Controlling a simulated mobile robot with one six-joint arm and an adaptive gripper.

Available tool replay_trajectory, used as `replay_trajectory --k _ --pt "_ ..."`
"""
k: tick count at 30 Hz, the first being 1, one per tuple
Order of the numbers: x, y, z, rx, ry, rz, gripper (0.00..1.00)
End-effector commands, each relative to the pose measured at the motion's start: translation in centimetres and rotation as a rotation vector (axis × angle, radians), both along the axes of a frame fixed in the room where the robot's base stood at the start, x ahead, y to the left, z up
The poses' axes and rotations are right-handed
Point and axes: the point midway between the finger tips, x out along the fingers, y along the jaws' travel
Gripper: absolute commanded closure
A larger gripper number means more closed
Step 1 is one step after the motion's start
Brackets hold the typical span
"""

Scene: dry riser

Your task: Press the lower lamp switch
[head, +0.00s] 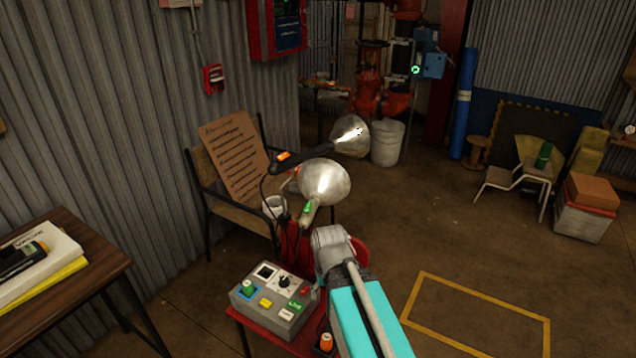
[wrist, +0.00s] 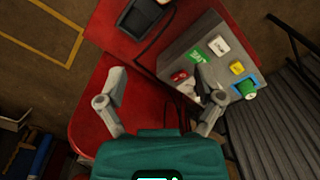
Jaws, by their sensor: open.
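Two metal-shaded lamps show in the head view. The upper lamp (head: 351,136) has a dark handle with an orange patch (head: 284,156). The lower lamp (head: 325,181) hangs in front of and below it, and a green switch (head: 308,207) shows on its handle. My gripper (wrist: 158,76) is open and empty in the wrist view, its fingers spread wide above the red stand. In the head view my wrist is just below the lower lamp and its fingertips are hidden. Neither lamp shows in the wrist view.
A grey control box (head: 275,303) with coloured buttons sits on a red stand (wrist: 85,110); its buttons also show in the wrist view (wrist: 219,46). A wooden table (head: 70,290) stands left. A chair holds a cardboard sign (head: 237,155).

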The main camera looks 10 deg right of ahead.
Motion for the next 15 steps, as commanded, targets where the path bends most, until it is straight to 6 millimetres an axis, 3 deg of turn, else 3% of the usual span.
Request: replay_trajectory --k 2,13,15 --pt "0.0 0.0 0.0 0.000 0.000 0.000 0.27" --pt "1.8 -0.1 2.1 0.016 -0.013 0.069 0.96" --pt "2.6 -0.1 2.9 0.022 -0.019 0.101 1.00"
